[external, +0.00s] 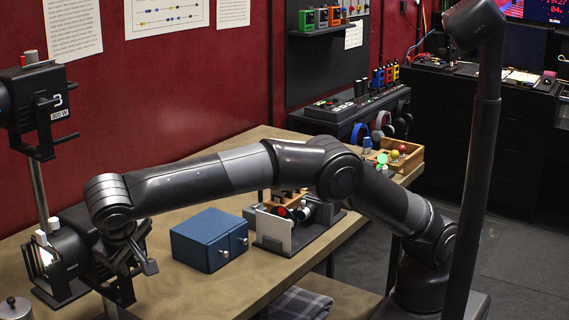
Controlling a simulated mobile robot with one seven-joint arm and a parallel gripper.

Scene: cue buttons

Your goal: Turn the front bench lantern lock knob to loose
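A black bench lantern (70,250) sits at the near left end of the wooden bench, with a pale lit face on its left. Small pale knobs (40,237) show on its top; I cannot tell which is the lock knob or its setting. My gripper (148,266) hangs at the end of my arm, just right of this lantern and overlapping its black flaps in the picture. Whether it touches the lantern cannot be told. Its fingers are too small and dark to tell open from shut.
Another lantern (40,100), marked 3, is mounted on a pole above at the left. A blue box (208,240) with knobs stands right of my gripper. A grey holder (285,236) and a wooden tray (410,160) lie farther along the bench (215,290).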

